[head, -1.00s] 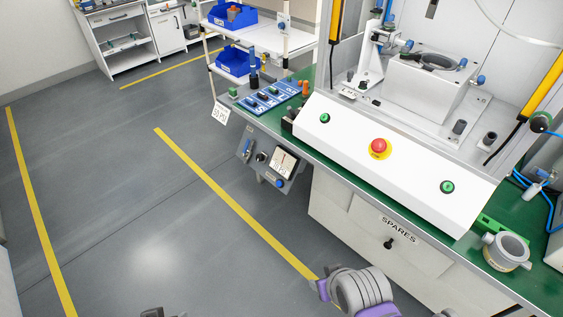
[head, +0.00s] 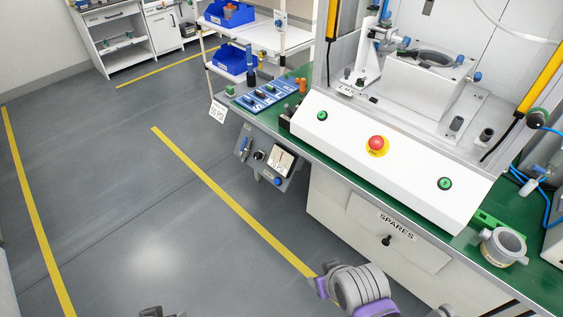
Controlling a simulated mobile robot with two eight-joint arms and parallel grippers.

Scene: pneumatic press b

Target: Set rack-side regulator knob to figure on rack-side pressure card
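A white card (head: 218,111) hangs at the left end of the green-topped bench, on the rack side, and seems to read "50 PSI". Below the bench edge a grey tilted panel (head: 265,168) carries a blue-handled part (head: 246,146), a black round knob (head: 259,156), a white plate (head: 281,161) with small markings and a blue knob (head: 277,181). I cannot tell which knob is the rack-side regulator, nor its setting. Grey and purple parts of my arms show at the bottom edge, apart from the panel. No gripper fingertips can be made out.
A white rack (head: 262,38) with blue bins stands left of the press. The press's white console (head: 390,160) has two green buttons and a red stop button (head: 376,143). A "SPARES" drawer (head: 400,230) is below. Grey floor with yellow lines lies open at left.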

